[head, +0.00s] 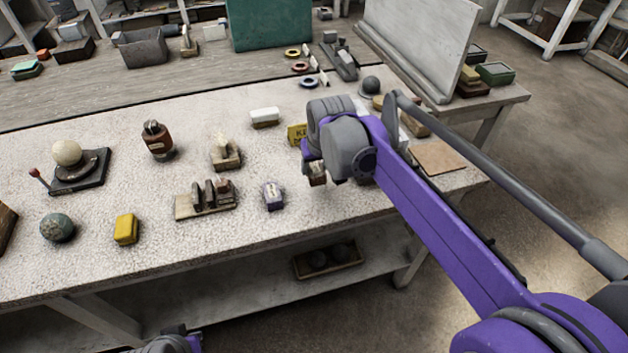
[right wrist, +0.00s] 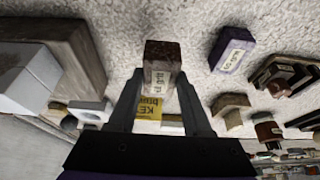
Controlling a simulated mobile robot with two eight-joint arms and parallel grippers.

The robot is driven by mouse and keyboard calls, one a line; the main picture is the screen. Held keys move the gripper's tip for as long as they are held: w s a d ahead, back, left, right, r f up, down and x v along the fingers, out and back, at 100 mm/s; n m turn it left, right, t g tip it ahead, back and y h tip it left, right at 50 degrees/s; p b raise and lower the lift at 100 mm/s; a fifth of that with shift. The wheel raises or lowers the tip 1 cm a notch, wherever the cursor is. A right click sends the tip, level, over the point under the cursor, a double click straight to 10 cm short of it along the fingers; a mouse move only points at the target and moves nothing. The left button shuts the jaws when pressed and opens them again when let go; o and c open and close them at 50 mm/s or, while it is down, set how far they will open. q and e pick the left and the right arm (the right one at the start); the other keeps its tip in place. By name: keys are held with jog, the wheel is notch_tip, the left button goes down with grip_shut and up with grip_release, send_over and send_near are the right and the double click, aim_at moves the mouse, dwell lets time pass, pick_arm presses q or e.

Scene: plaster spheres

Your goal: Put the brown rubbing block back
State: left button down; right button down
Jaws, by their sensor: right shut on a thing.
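The brown rubbing block (right wrist: 164,55) is a dark brown block with a pale labelled face. My right gripper (right wrist: 162,82) is shut on it, with one finger on each side. In the head view the block (head: 317,173) shows partly below my purple and grey right wrist, over the right part of the speckled table (head: 330,222). I cannot tell whether it touches the table. A purple labelled block (head: 273,195) stands to its left; it also shows in the right wrist view (right wrist: 231,49). Part of my left arm shows at the bottom edge, but its gripper does not.
A wooden rack (head: 184,209) with upright dark pieces, a yellow block (head: 126,229) and a brown jar (head: 157,140) stand left. A yellow sign (head: 297,134) is behind the gripper. A large pale board (head: 418,45) stands back right. Free tabletop lies in front of the purple block.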

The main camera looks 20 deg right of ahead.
aim_at(318, 174)
jog(key=shift+f+b, duration=0.35)
jog(key=shift+f, duration=2.4)
jog(key=shift+c, duration=1.7)
grip_release()
jog(key=p+v, duration=0.1)
jog(key=v, duration=1)
jog(key=shift+w+p, duration=0.1)
jog(key=shift+p, duration=0.25)
jog(key=s+d+f, duration=0.1)
jog(key=s+f, duration=0.6)
jog(key=s, duration=0.5)
jog(key=s+d+f, duration=0.1)
jog(key=s+f, duration=0.7)
jog(key=s, duration=0.4)
jog(key=shift+d, duration=0.35)
